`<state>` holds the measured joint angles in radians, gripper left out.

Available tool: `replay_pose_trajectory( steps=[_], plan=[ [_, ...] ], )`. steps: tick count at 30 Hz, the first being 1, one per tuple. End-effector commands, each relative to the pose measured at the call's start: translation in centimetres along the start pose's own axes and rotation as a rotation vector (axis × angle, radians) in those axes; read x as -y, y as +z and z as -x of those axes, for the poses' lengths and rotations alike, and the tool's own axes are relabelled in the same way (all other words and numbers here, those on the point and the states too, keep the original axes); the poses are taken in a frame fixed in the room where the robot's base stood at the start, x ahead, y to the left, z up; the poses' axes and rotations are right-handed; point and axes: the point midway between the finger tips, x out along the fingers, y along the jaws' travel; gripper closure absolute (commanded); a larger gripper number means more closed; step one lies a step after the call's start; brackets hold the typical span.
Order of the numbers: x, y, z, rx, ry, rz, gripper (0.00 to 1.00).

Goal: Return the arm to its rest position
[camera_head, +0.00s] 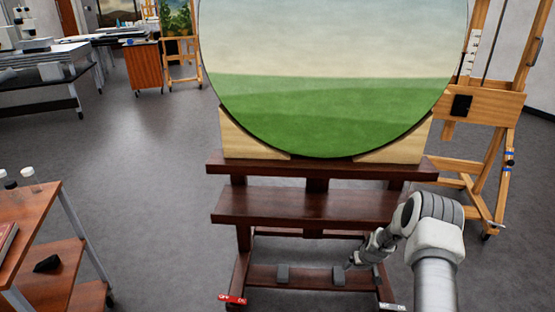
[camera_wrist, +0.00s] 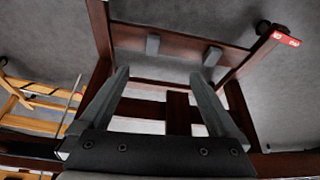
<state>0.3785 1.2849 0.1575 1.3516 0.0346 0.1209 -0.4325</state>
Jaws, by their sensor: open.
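My arm comes up from the lower right in the head view and bends down to the left. My gripper (camera_head: 352,262) is small there, in front of the lower part of the dark wooden easel (camera_head: 315,206). In the wrist view my gripper (camera_wrist: 160,76) has its two grey fingers wide apart, with nothing between them. The easel's dark frame (camera_wrist: 178,110) shows behind and between the fingers. I cannot tell the exact gap between fingertips and easel.
A round landscape painting (camera_head: 330,105) stands on the easel. A wooden cart (camera_head: 38,225) is at lower left, with a workbench (camera_head: 45,85) farther back. Grey floor (camera_head: 145,140) is clear between them.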

Motion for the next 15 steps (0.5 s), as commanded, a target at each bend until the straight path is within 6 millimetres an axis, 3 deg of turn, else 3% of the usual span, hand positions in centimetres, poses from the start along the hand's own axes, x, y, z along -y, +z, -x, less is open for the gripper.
replay_pose_trajectory(
  steps=[1,6,15],
  plan=[
    [0.4,-1.6,2.3,-0.006,0.001,0.012,0.03],
    [1.8,-5.0,9.2,-0.008,0.003,0.033,0.03],
    [4.8,-8.1,21.8,-0.013,0.013,0.057,0.03]
  ],
)
